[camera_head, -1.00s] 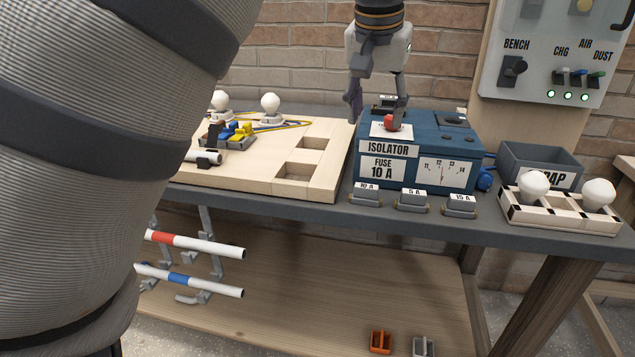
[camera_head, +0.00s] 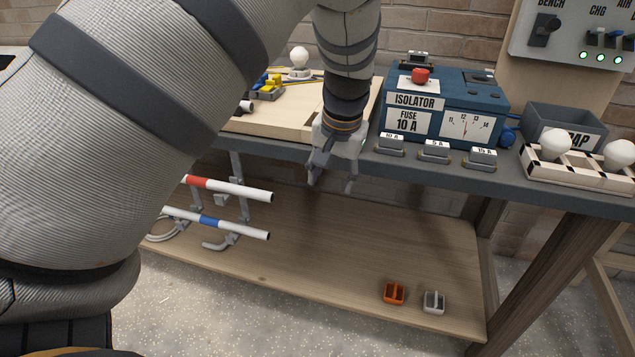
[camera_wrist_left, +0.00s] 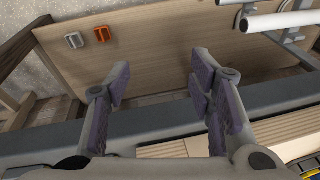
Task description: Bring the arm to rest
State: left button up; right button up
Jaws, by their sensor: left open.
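My left arm comes in from the left across the head view. Its gripper (camera_head: 333,172) points down in front of the bench's front edge, left of the blue isolator box (camera_head: 450,100). The gripper is open and empty. In the left wrist view its two fingers (camera_wrist_left: 158,95) stand well apart, with the bench edge and the lower shelf behind them. The isolator box has a red knob (camera_head: 420,76) on top. My right gripper is in neither view.
The bench top (camera_head: 560,192) holds several labelled fuses (camera_head: 434,150), a grey scrap bin (camera_head: 565,125) and a bulb rack (camera_head: 590,178). A wooden board (camera_head: 275,122) lies at left. White tubes (camera_head: 230,188) hang below. Orange (camera_head: 395,293) and grey (camera_head: 433,301) holders sit on the lower shelf (camera_head: 330,260).

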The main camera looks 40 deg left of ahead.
pick_arm(q)
jog(key=shift+s+a+f, duration=0.15)
jog(key=shift+s+f, duration=0.3)
jog(key=shift+f, duration=0.15)
